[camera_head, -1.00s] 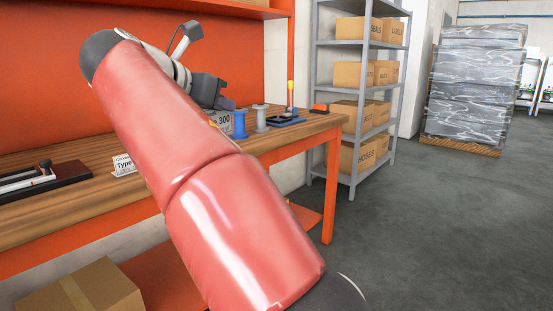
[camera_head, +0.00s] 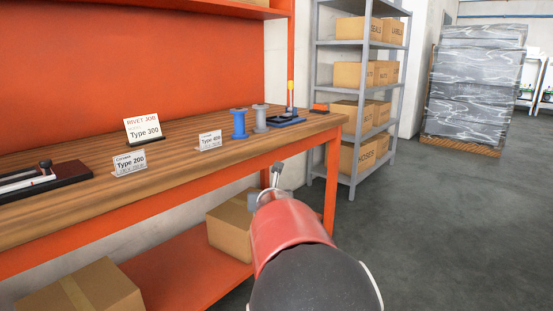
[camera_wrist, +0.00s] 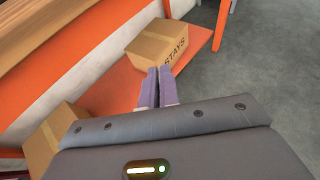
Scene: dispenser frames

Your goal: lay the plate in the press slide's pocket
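I cannot make out the plate in either view. A blue-based device with a yellow and red upright (camera_head: 290,100) stands at the bench's far right end. A dark base with a silver lever and black knob (camera_head: 45,178) sits at the bench's left end. I cannot tell which is the press, and no slide pocket is discernible. In the wrist view my gripper (camera_wrist: 158,72) has its purple fingers together with nothing visible between them. It points toward a cardboard box on the lower shelf.
The wooden bench (camera_head: 190,175) carries cards reading Type 300 (camera_head: 143,130), Type 200 (camera_head: 129,163) and Type 400 (camera_head: 209,141), a blue spool (camera_head: 239,124) and a grey spool (camera_head: 261,118). A box marked STAYS (camera_wrist: 160,45) sits on the orange lower shelf (camera_head: 190,270).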

